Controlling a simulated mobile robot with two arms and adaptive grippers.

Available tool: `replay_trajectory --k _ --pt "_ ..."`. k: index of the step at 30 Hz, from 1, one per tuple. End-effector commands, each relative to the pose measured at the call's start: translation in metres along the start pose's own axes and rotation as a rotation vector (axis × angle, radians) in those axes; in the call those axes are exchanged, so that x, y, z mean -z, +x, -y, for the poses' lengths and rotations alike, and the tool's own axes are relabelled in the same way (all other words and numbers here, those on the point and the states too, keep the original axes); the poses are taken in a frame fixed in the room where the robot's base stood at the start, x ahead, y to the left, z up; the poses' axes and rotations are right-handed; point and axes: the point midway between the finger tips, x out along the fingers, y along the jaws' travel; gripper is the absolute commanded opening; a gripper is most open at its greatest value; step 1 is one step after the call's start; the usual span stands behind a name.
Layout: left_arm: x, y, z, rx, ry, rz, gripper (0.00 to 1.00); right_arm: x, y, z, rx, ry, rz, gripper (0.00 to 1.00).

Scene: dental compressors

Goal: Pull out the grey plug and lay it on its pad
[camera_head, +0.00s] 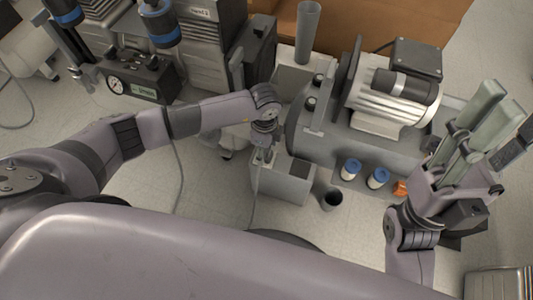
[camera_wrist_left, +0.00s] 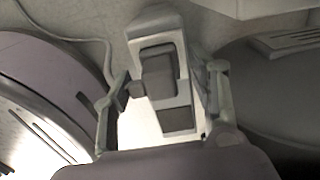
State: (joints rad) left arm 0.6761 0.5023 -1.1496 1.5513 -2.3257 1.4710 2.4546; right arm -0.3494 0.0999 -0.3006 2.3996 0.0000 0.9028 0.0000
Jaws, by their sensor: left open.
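The grey plug (camera_wrist_left: 158,75) shows in the left wrist view as a dark grey block on top of a light grey box. It stands between the two fingers of my left gripper (camera_wrist_left: 165,100), which is open with space on both sides. A flat dark square (camera_wrist_left: 178,118), which may be the pad, lies beside the plug on the box. In the head view my left gripper (camera_head: 264,156) points down over the grey box (camera_head: 285,187), with the dark square (camera_head: 300,168) to its right. The gripper hides most of the plug there. My right gripper (camera_head: 480,130) is raised at the right, away from the box.
A large grey compressor with a motor (camera_head: 390,100) stands right of the box. Blue-capped jars (camera_head: 350,169) and a dark cup (camera_head: 332,199) stand near it. A gauge unit (camera_head: 138,82) is at the left. A thin cable (camera_head: 254,208) hangs by the box.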

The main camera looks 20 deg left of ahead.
Motion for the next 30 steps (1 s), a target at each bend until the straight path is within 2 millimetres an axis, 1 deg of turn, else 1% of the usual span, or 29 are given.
replay_trajectory --k 1,7,24,30 --pt "0.0002 0.0072 0.0003 0.000 0.000 0.000 0.53 -0.0011 -0.0049 -0.0001 0.000 0.000 0.001 0.40" --pt "0.0006 0.0151 0.0004 0.000 0.001 -0.001 0.53 -0.0019 -0.0083 -0.0002 0.000 -0.001 0.002 0.40" --pt "0.0003 0.0156 0.0003 0.000 0.000 0.000 0.53 -0.0021 -0.0079 -0.0002 0.000 0.000 0.003 0.40" --pt "0.0003 0.0146 0.0002 0.000 0.000 0.000 0.53 -0.0014 -0.0041 -0.0001 0.000 0.000 0.003 0.40"
